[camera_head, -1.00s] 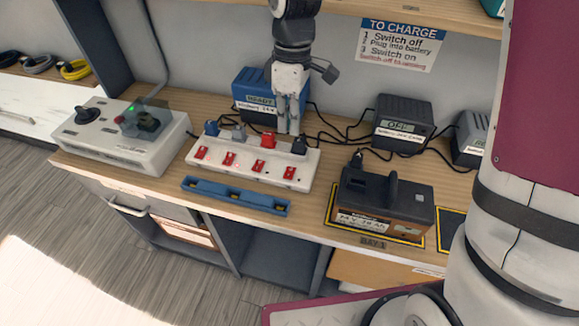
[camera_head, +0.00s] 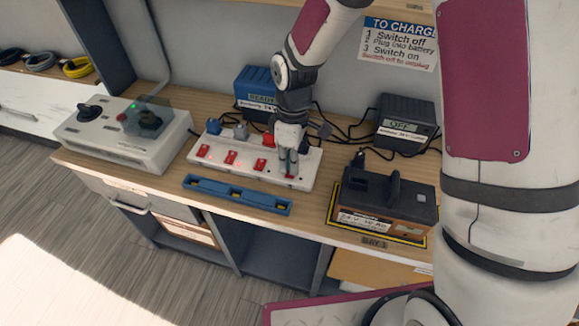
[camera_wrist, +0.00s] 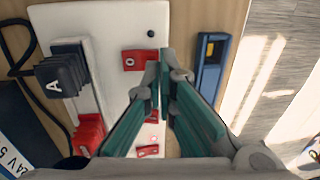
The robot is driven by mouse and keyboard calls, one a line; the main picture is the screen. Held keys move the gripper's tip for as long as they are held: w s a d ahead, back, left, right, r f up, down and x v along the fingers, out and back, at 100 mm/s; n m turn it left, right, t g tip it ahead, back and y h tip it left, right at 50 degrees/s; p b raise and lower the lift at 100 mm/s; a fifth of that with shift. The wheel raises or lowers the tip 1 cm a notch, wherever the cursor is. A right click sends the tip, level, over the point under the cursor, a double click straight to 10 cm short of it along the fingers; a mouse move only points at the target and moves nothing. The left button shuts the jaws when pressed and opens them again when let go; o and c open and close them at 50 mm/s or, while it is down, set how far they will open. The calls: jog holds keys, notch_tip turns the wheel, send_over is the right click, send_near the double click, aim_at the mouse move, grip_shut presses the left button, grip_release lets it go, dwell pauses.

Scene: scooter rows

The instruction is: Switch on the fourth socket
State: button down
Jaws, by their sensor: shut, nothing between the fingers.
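A white power strip (camera_head: 309,165) lies on the bench with a row of red rocker switches and plugs. The switches nearer the left (camera_head: 231,157) are in plain view. My gripper (camera_head: 290,174) is shut and empty, pointing down at the fourth, rightmost switch, which it partly hides in the head view. In the wrist view the fingertips (camera_wrist: 159,78) are right beside that red switch (camera_wrist: 135,60), marked 0; contact cannot be told. The black plug marked A (camera_wrist: 62,75) sits in the socket beside it. The red plug (camera_wrist: 88,135) is in the neighbouring socket.
A blue tray (camera_head: 237,195) lies in front of the strip. A battery (camera_head: 385,205) stands to the right. A blue charger (camera_head: 257,88) and a black charger reading OFF (camera_head: 405,124) stand behind, with loose cables. A grey control box (camera_head: 125,135) is at the left.

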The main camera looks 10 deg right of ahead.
jog(key=shift+s+f, duration=0.1)
jog(key=shift+f, duration=0.65)
jog(key=shift+s+a+f+t, duration=0.1)
jog(key=shift+s+f+t, duration=0.05)
jog(key=shift+f+t, duration=0.2)
jog(key=shift+w+r, duration=0.1)
jog(key=shift+w, duration=0.15)
jog(key=shift+w+d+r, duration=0.25)
jog(key=shift+w+d, duration=0.05)
jog(key=shift+w, duration=0.2)
jog(key=shift+r, duration=0.1)
notch_tip(320, 180, up, 14)
jog(key=s+p, duration=0.1)
jog(key=p, duration=0.1)
jog(key=shift+s+a, duration=0.25)
jog(key=shift+a, duration=0.05)
